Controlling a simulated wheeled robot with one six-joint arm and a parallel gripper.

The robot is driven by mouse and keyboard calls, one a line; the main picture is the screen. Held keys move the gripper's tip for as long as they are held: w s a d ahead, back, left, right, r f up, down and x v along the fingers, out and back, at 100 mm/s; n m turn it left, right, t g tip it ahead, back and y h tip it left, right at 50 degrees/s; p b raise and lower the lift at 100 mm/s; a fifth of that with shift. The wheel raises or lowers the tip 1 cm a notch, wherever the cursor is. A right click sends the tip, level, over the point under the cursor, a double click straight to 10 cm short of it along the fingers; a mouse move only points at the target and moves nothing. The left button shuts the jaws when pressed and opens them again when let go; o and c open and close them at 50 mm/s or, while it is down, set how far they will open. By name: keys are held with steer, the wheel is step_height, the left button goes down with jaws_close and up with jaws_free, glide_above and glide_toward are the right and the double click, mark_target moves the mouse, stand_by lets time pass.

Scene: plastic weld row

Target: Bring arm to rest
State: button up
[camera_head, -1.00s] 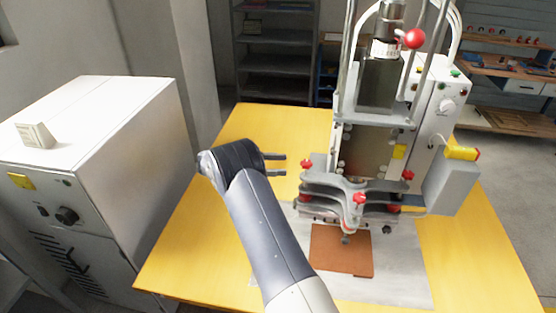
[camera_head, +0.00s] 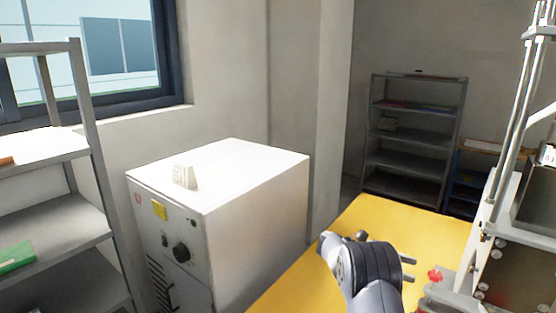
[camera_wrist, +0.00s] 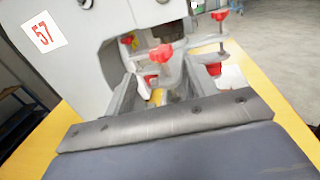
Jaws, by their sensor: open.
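My gripper (camera_head: 411,270) is at the lower right of the head view, at the end of my dark grey arm. Its two short fingers point right toward the plastic welding machine (camera_head: 510,262) and stand apart with nothing visible between them. The gripper is over the yellow table (camera_head: 345,245). In the wrist view the grey welding machine (camera_wrist: 105,65) with a red "57" label and several red knobs fills the upper part beyond my gripper. I cannot tell whether the fingers touch the machine.
A white cabinet (camera_head: 245,190) with a knob and a small pale block (camera_head: 184,175) on top stands left of the table. A grey shelf (camera_head: 50,205) is at the far left. A dark shelf unit (camera_head: 415,140) stands at the back by the wall.

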mark_target(433, 273)
steer(key=shift+s+d+f+b, duration=0.3)
steer(key=shift+d+b, duration=0.2)
steer(key=shift+b, duration=1.6)
steer(key=x, duration=0.4)
steer(key=shift+s+d+r, duration=0.25)
steer(key=shift+r, duration=0.1)
steer(key=shift+s+d, duration=0.3)
steer(key=shift+d, duration=0.2)
steer(key=p+v, duration=0.6)
steer(key=v, duration=0.1)
steer(key=shift+w+r, duration=0.15)
steer(key=shift+r, duration=0.05)
steer(key=a+p, duration=0.1)
steer(key=p, duration=0.3)
steer(key=shift+w, duration=0.1)
